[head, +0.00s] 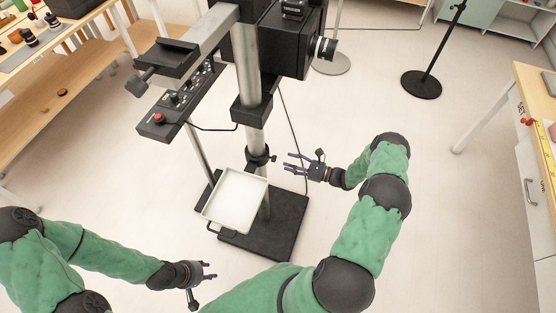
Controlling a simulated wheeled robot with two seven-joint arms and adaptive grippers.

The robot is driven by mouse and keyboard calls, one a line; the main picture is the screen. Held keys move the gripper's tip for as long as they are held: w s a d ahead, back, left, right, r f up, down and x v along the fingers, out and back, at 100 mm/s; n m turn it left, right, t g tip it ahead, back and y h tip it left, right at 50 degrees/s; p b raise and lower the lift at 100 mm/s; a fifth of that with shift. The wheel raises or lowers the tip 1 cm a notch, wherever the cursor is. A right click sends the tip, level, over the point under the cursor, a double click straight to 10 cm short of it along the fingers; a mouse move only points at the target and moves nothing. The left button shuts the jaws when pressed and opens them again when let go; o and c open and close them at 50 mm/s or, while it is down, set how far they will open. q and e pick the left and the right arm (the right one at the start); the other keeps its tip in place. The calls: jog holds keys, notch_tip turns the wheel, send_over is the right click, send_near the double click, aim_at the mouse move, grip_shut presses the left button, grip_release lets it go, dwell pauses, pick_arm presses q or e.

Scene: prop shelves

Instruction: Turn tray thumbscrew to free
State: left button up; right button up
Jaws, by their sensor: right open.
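A shallow white tray (236,200) sits low beside the metal column of a camera stand. A dark collar (257,159) clamps the column just above the tray, and a small dark knob (273,158), apparently the thumbscrew, sticks out on its right. My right gripper (287,166) is open and empty. Its fingers point left toward the collar, with a small gap to the knob. My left gripper (212,271) looks open and empty, below the tray near the bottom of the view. The thumbscrew is too small to show how tight it is.
The stand has a black base (283,215), a big black camera (288,40) and a control panel with a red button (159,118). A cable hangs right of the column. Wooden shelves stand left, a drawer bench right. The floor between is mostly clear.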

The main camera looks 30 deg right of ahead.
aim_at(272, 158)
jog(key=shift+x, duration=2.6)
grip_shut()
